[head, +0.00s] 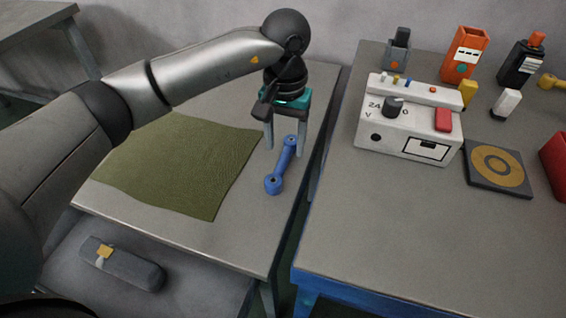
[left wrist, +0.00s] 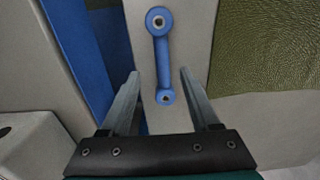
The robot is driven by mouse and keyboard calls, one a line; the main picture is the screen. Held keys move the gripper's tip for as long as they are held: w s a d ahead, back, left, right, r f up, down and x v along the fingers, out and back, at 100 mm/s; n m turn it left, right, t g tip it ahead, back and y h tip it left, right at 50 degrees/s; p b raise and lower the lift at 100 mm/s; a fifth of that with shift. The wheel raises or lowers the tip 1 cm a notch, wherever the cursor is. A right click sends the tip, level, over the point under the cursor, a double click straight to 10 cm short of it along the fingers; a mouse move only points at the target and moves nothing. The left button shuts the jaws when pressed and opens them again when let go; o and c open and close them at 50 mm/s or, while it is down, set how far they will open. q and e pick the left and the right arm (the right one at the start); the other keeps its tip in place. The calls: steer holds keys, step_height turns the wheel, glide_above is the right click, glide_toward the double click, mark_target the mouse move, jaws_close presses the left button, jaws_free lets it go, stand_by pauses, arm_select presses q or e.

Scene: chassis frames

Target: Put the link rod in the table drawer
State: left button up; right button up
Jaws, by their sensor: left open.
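The blue link rod (head: 273,184) lies on the left table near its right edge, with a round eye at each end. My left gripper (head: 286,149) is above the rod's far end, pointing down, fingers open. In the left wrist view the link rod (left wrist: 160,48) runs lengthwise from between the open fingers (left wrist: 161,74) out past their tips, with a gap on both sides. The table drawer (head: 196,286) appears as a grey surface jutting out below the table's front edge; a dark grey case (head: 120,264) with a yellow fastening lies in it. My right gripper is not in view.
A green mat (head: 185,165) covers much of the left table (head: 240,240). Across a narrow gap, the right table (head: 400,230) holds a white control box (head: 408,125), a dark pad with a yellow ring (head: 497,172) and several small containers. Its front is clear.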

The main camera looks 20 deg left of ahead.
mark_target(283, 160)
arm_select(q)
steer(key=f+b, duration=0.1)
steer(key=f, duration=0.2)
steer(key=shift+a+f, duration=0.1)
steer(key=shift+a, duration=0.1)
steer(key=shift+f, duration=0.6)
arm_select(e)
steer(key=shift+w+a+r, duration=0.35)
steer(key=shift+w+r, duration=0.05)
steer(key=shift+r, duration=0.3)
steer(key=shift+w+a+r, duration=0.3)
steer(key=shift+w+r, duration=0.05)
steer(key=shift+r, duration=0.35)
arm_select(q)
steer(key=shift+c, duration=0.3)
jaws_close()
